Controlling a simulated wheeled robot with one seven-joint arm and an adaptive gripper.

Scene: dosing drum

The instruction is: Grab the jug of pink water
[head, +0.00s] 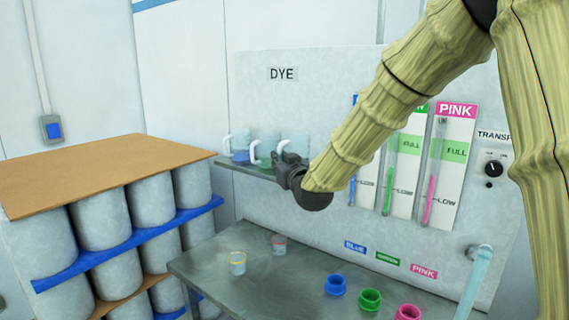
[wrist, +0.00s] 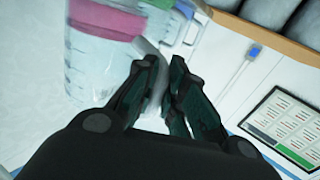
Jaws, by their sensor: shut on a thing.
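In the wrist view the near jug (wrist: 88,68) has a pink band (wrist: 108,22) and a pale handle (wrist: 155,95). My gripper (wrist: 163,75) is shut on that handle, with a finger on each side. The jug's far side and base are hidden.
A grey metal table (head: 215,272) below holds two small cups (head: 237,263) and open blue, green and pink ports (head: 370,298). A rack of grey drums (head: 100,218) with a brown top stands at left. Blue, green and pink level gauges (head: 440,165) are on the wall.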

